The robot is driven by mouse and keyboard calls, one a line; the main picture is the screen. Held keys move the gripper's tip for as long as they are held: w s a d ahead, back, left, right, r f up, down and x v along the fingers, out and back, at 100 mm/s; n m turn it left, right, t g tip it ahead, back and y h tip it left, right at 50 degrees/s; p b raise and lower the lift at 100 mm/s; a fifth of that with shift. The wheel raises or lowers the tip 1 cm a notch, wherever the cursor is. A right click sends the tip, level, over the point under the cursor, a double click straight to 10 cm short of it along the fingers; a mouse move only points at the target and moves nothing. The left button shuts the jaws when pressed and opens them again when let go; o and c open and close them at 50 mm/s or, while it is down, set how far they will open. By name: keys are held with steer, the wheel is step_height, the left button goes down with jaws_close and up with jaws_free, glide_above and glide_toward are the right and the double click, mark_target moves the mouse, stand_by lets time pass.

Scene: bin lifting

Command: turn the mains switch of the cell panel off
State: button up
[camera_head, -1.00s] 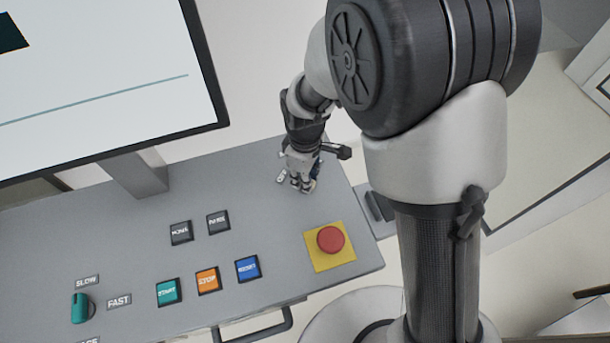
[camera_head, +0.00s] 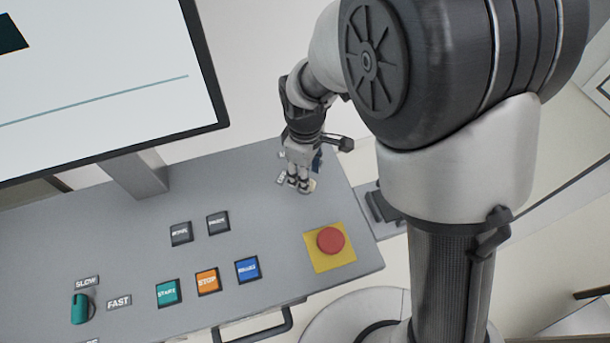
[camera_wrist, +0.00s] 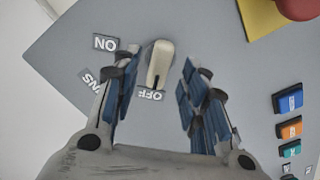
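The mains switch is a cream knob (camera_wrist: 159,62) on the grey cell panel (camera_head: 130,235). In the wrist view its narrow end, with a dark mark, lies at the OFF label (camera_wrist: 152,95); the ON label (camera_wrist: 105,44) is to its upper left. My gripper (camera_wrist: 158,66) is open, its blue-padded fingers on either side of the knob with visible gaps, so it holds nothing. In the head view my gripper (camera_head: 298,183) is low over the panel's far right corner and hides most of the switch; a bit of cream shows beside the fingers.
A red emergency button (camera_head: 331,239) on a yellow plate stands nearer on the panel's right. Start, stop and blue buttons (camera_head: 248,269), dark buttons (camera_head: 218,222) and a green speed knob (camera_head: 81,308) lie left. A monitor (camera_head: 110,75) stands at upper left.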

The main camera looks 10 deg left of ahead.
step_height(320, 180, up, 9)
stand_by(0.3)
stand_by(0.4)
steer(key=s+d+r+m+t+b, duration=0.25)
steer(key=d+r+m, duration=0.35)
steer(key=d, duration=0.7)
steer(key=s+d+m+t+b, duration=0.2)
steer(key=s+d+m+b, duration=0.2)
steer(key=s+d+m, duration=0.5)
steer(key=s+d, duration=0.2)
steer(key=s, duration=0.1)
steer(key=shift+f, duration=0.25)
